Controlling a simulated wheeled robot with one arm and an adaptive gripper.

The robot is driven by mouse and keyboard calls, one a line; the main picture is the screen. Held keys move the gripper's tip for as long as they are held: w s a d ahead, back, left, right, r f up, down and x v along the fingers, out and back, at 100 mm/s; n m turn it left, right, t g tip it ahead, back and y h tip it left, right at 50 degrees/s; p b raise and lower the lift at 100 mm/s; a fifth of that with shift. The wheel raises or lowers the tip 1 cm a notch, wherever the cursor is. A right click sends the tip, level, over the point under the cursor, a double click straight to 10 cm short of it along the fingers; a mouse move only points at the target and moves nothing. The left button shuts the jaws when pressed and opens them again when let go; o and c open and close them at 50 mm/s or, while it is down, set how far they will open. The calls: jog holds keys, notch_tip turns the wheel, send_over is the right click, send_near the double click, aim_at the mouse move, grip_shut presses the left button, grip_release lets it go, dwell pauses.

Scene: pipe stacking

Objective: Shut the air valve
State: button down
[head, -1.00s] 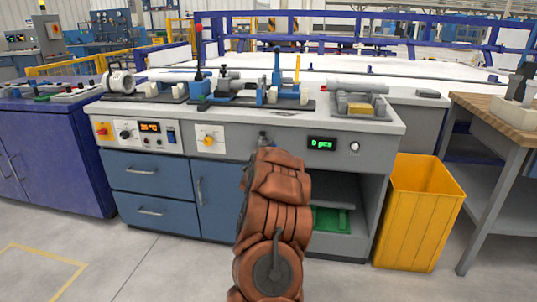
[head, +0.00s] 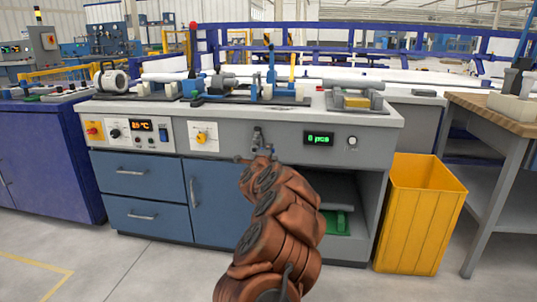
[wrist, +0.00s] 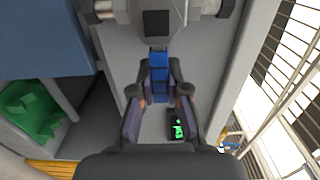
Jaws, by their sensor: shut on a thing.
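The air valve (head: 257,134) is a small grey fitting on the front panel of the grey workbench, between the yellow rotary switch and the green display. In the wrist view its grey metal body (wrist: 157,24) is at the top, with pipe stubs to both sides. A blue handle (wrist: 158,60) sticks out from it towards me. My gripper (wrist: 158,80) is shut on this blue handle, one dark finger on each side. In the head view my gripper (head: 258,154) is just below the valve, partly hidden by my arm.
The display (head: 319,138) reads "0 pcs"; it also glows in the wrist view (wrist: 177,126). Blue drawers (head: 145,172) are at left, an open shelf with a green item (head: 336,222) at right. A yellow bin (head: 420,215) stands beside the bench. The floor in front is clear.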

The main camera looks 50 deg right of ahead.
jog(key=shift+s+d+f, duration=0.1)
jog(key=shift+s+f, duration=0.05)
jog(key=c, duration=1.3)
grip_release()
jog(key=shift+o, duration=0.8)
jog(key=shift+a, duration=0.2)
jog(key=v, duration=1.1)
jog(key=shift+a, duration=0.35)
jog(key=shift+s, duration=0.1)
